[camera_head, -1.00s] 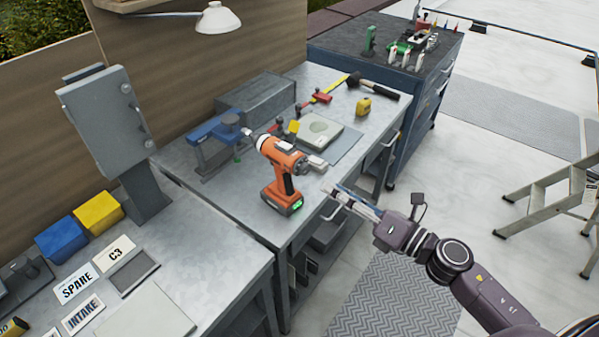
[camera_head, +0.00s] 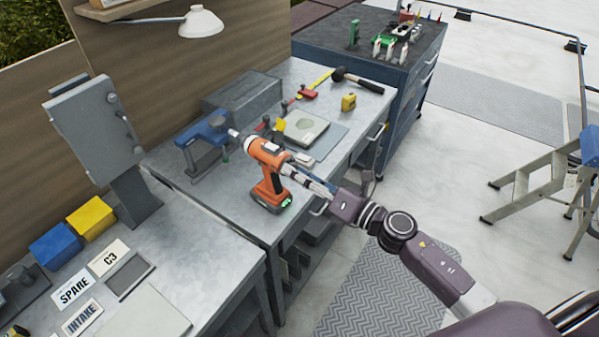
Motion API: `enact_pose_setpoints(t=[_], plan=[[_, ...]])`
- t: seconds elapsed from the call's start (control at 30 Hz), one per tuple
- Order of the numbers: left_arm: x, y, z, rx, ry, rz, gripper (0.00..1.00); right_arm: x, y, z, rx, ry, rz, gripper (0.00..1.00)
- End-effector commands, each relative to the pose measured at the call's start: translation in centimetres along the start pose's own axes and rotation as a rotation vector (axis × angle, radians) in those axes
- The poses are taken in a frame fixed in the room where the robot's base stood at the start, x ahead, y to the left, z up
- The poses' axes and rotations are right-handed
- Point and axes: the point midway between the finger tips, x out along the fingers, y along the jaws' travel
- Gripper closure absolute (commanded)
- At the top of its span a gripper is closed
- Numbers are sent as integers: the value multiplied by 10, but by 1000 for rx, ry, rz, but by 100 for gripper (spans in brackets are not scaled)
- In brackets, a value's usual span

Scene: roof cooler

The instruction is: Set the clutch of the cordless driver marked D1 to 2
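An orange and dark cordless driver (camera_head: 267,170) stands upright on its battery base near the front edge of the metal bench (camera_head: 218,200). Its nose points to the upper left and a green light shows on the base. A D1 mark and the clutch numbers are too small to read. My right gripper (camera_head: 296,172) reaches in from the right, with its fingertips at the rear side of the driver's body. The fingers overlap the driver in the picture, so I cannot tell whether they touch it or how far apart they are. My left gripper is out of view.
A hammer (camera_head: 352,80) and a yellow tape measure (camera_head: 348,102) lie farther back. A grey cabinet box (camera_head: 92,130) rises at left.

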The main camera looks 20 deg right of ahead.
Motion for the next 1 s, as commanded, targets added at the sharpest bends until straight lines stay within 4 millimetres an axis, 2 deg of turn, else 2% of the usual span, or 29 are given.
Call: enact_pose_setpoints(t=[0.07,0.43,0.77,1.0], plan=[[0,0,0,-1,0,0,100,0,0,0,0,0,0,61],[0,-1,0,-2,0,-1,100,0,0,0,0,0,0,100],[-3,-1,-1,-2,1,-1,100,0,0,1,45,0,0,100],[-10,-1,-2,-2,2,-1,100,0,1,2,188,0,-1,100]])
